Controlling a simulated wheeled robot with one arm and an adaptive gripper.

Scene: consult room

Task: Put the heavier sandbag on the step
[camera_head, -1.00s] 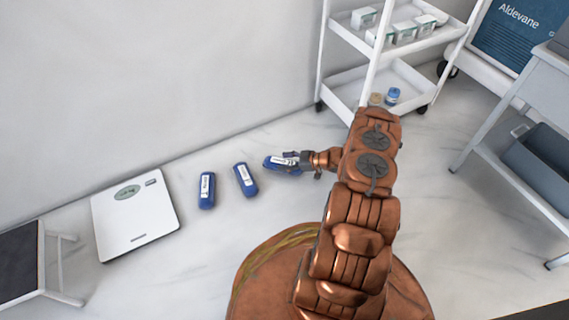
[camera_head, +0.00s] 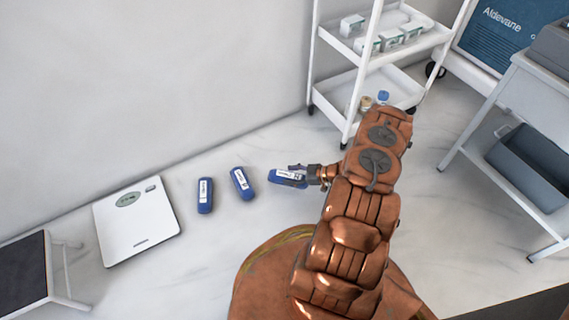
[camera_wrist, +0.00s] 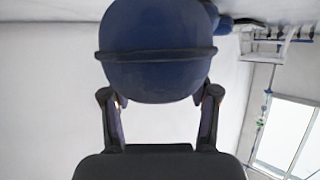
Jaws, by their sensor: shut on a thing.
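Three blue sandbags with white labels show in the head view. The left sandbag (camera_head: 205,195) and the middle sandbag (camera_head: 242,183) lie on the floor. My gripper (camera_head: 306,174) is shut on the right sandbag (camera_head: 287,178), at that bag's right end. In the wrist view this bag (camera_wrist: 157,50) fills the space between the fingers of my gripper (camera_wrist: 160,105). Whether it is clear of the floor is hard to tell. The step (camera_head: 25,275), with a dark top and pale legs, stands at the lower left, partly cut off. The labels are too small to read.
A white scale (camera_head: 137,222) lies on the floor between the step and the sandbags. A white shelf trolley (camera_head: 345,85) with boxes and small bottles stands behind my arm. A grey cart (camera_head: 520,130) is at the right. The floor before the sandbags is clear.

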